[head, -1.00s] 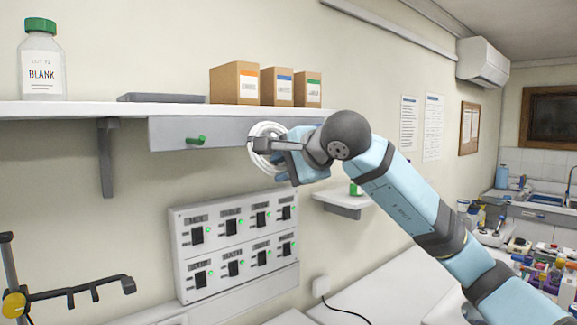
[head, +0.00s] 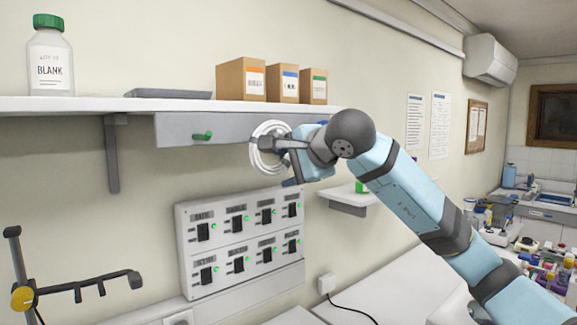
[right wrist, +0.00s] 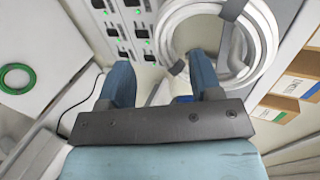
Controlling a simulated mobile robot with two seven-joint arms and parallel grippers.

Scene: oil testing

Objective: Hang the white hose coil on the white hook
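The white hose coil (head: 263,160) is against the front of the grey board under the wall shelf, with dark ties around it. In the right wrist view the coil (right wrist: 262,45) fills the upper right. My right gripper (head: 291,164) is just right of the coil. In the right wrist view its two blue fingers (right wrist: 162,82) stand wide apart with nothing clamped between them. One finger overlaps the lower left of the coil; I cannot tell whether it touches. A white hook is not clearly visible. A green hook (head: 202,135) sticks out of the board to the left. My left gripper is out of view.
The shelf (head: 60,104) holds a bottle (head: 49,60), a grey tray (head: 168,94) and several boxes (head: 241,79). A switch panel (head: 238,240) is below the coil. A small shelf (head: 350,196) is behind my right arm. A black stand (head: 75,287) is at lower left.

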